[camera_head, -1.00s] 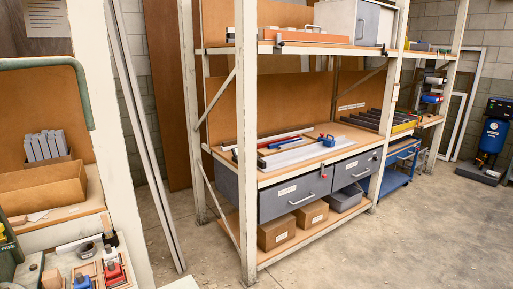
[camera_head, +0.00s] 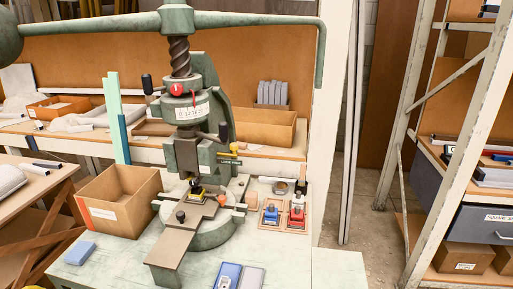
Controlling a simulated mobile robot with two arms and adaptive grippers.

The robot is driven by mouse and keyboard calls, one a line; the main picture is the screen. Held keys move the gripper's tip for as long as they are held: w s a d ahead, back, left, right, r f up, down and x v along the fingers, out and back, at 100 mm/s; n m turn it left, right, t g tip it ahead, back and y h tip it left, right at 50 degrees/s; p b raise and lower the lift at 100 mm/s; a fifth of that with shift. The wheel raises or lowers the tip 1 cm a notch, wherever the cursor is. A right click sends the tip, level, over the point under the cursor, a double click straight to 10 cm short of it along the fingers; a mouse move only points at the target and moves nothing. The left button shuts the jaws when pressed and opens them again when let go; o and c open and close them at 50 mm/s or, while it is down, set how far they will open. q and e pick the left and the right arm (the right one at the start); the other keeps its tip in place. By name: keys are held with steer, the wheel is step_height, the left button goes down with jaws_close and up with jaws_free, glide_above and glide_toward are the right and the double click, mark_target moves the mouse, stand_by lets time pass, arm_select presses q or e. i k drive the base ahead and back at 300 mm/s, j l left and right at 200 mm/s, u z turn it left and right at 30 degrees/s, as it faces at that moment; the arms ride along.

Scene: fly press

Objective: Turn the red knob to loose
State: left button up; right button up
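The red knob (camera_head: 177,89) is a small round knob on the front of the green fly press (camera_head: 186,120), just below the thick screw and above a white label plate. It bears a small pale mark whose meaning I cannot read. A black handle (camera_head: 147,84) sticks out to the left of the knob. A small dark sign with yellow text (camera_head: 230,161) is on the right of the press; I cannot read it surely. Neither of my grippers is in view, and nothing touches the knob.
The press stands on a pale bench (camera_head: 110,262). An open cardboard box (camera_head: 118,205) is left of it, with a blue block (camera_head: 79,253) in front. Right are blue and red tools on a wooden board (camera_head: 284,217). The press's swing arm (camera_head: 260,20) spans overhead. A shelf rack (camera_head: 430,150) stands right.

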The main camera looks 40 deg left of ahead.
mark_target(177, 89)
steer(key=u, duration=1.3)
